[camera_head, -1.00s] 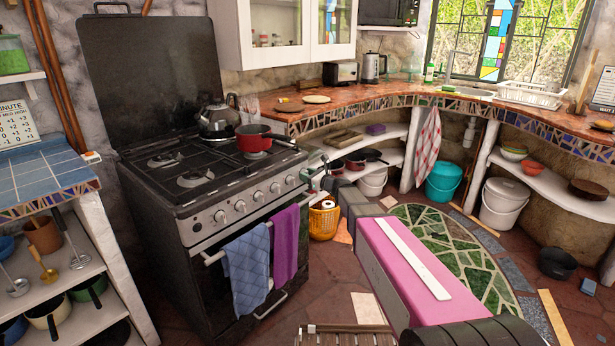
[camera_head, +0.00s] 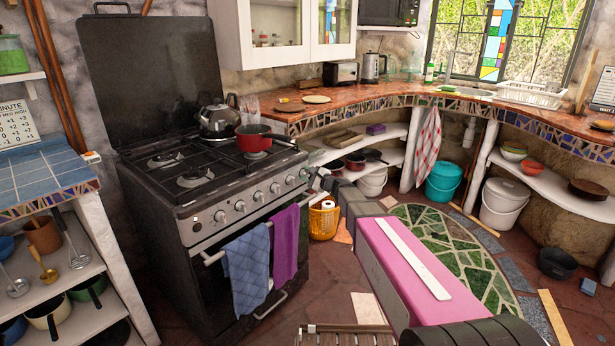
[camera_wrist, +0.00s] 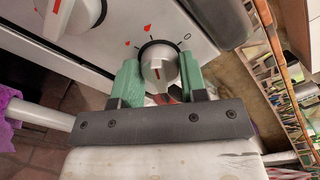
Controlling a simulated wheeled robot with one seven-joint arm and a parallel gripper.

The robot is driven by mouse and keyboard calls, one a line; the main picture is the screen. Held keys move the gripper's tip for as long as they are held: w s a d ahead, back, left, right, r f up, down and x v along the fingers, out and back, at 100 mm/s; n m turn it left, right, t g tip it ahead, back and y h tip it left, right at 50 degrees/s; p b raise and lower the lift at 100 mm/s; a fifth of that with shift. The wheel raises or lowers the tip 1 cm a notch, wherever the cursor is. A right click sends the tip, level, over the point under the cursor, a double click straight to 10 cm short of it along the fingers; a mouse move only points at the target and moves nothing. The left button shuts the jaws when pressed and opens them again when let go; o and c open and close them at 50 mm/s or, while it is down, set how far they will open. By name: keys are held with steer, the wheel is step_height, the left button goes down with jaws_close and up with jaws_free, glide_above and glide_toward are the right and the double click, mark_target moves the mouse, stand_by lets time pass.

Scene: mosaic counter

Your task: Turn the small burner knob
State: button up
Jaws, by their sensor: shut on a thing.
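The stove (camera_head: 205,185) stands at the left with a row of knobs along its front panel. In the wrist view, a round silver knob (camera_wrist: 158,68) with a red line sits between the green fingers of my gripper (camera_wrist: 160,80). The fingers are on either side of the knob and shut on it. The red line is roughly upright in the picture. Two red flame marks and a circle mark surround the knob. In the head view, my gripper (camera_head: 314,178) is at the right end of the panel, small and partly hidden by my arm.
A second knob (camera_wrist: 78,12) is close by on the left in the wrist view. The white oven handle (camera_wrist: 40,115) runs below the panel. Blue (camera_head: 247,270) and purple (camera_head: 285,243) towels hang from it. A red pot (camera_head: 255,138) and a kettle (camera_head: 217,120) stand on top.

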steer(key=shift+n, duration=0.6)
steer(key=o, duration=0.9)
steer(key=v, duration=1.1)
jaws_close()
stand_by(1.2)
